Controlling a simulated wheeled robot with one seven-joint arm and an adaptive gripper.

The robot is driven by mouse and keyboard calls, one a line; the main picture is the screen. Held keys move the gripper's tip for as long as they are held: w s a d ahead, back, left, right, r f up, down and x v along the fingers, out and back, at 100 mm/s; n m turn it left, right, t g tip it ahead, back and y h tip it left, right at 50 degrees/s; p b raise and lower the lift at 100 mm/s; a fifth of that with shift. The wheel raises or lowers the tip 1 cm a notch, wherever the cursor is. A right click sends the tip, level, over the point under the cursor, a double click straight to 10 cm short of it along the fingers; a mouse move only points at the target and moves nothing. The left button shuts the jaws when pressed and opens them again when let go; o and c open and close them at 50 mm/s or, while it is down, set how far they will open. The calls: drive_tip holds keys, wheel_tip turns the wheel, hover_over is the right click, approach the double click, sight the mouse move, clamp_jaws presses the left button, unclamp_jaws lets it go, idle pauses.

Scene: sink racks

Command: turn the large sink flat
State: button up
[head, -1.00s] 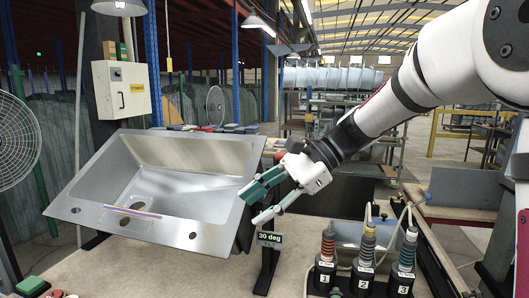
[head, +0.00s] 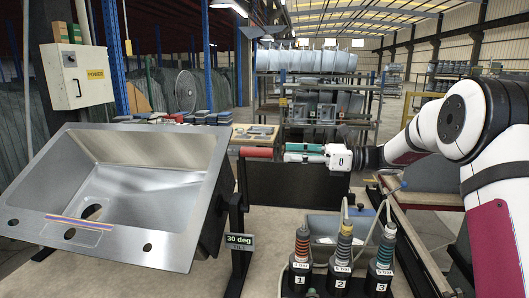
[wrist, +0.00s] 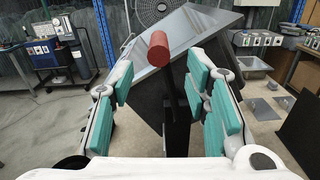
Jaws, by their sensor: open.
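The large steel sink (head: 160,182) is tilted on its rack at the left of the head view, its front edge low. A sign on the rack (head: 240,242) reads "30 deg". A red handle (head: 257,152) shows at the sink's right, just left of my gripper. My gripper (head: 287,152) points left, level, with green finger pads. In the wrist view, my gripper (wrist: 160,78) is open, and the red handle (wrist: 158,48) shows end-on between and beyond the fingertips. I see no contact. The sink's dark side (wrist: 150,105) is behind it.
A dark panel (head: 285,183) is below my gripper. The bench in front of the large sink is clear.

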sight(261, 153)
drive_tip(key=a, duration=0.3)
drive_tip(key=w+a, duration=0.1)
drive_tip(key=a, duration=0.2)
drive_tip(key=a+p, duration=0.1)
drive_tip(key=a, duration=0.2)
drive_tip(key=shift+w, duration=0.3)
drive_tip(key=shift+c, duration=0.3)
clamp_jaws()
